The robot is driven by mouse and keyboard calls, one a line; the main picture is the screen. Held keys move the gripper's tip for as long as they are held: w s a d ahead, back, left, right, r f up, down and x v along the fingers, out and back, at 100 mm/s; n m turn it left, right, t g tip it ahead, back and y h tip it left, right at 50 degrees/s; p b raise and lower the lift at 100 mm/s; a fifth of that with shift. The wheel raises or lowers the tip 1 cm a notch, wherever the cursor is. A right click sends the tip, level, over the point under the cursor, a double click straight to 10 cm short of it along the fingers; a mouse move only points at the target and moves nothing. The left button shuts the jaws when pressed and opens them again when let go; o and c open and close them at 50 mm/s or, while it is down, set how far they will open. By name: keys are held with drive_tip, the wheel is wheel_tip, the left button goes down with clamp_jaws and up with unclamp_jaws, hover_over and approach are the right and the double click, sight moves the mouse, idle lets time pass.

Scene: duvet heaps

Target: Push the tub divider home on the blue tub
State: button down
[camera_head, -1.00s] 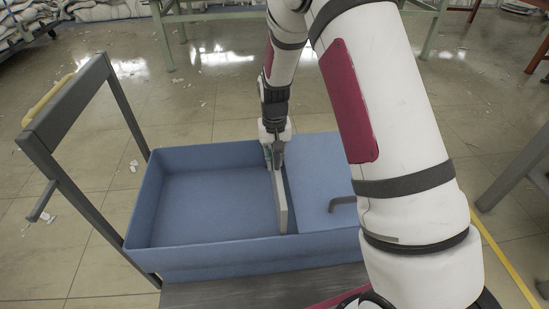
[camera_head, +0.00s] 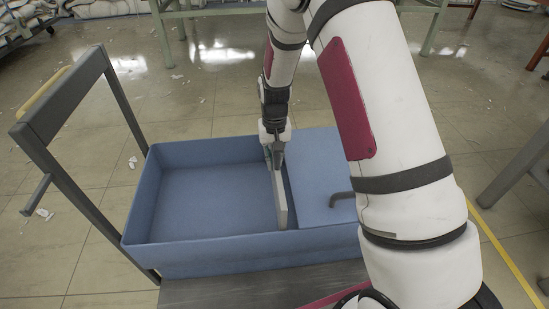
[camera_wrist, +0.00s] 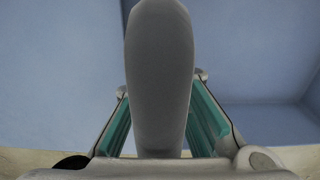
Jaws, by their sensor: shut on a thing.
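The blue tub (camera_head: 190,257) sits on a cart, its left part open and empty. The tub divider (camera_head: 281,205) is a thin light-grey panel standing across the tub, near its middle. Its near end comes close to the near wall; I cannot tell how deep its lower edge sits. My gripper (camera_head: 274,160) points down over the far part of the divider and is shut on it. In the wrist view the grey divider (camera_wrist: 160,75) fills the space between the teal finger pads, with blue tub surfaces on both sides.
A flat blue panel (camera_head: 322,175) with a dark bent handle (camera_head: 340,197) lies right of the divider, partly hidden by my arm. The cart's grey push frame (camera_head: 60,170) rises at the left. Table legs stand at the back and right; the floor has scattered scraps.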

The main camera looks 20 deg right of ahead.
drive_tip(key=shift+f+b, duration=3.35)
drive_tip(key=shift+f, duration=2.05)
drive_tip(key=c, duration=1.5)
unclamp_jaws()
drive_tip(key=shift+r, duration=0.15)
wheel_tip(320, 180, up, 12)
drive_tip(key=shift+f, duration=0.1)
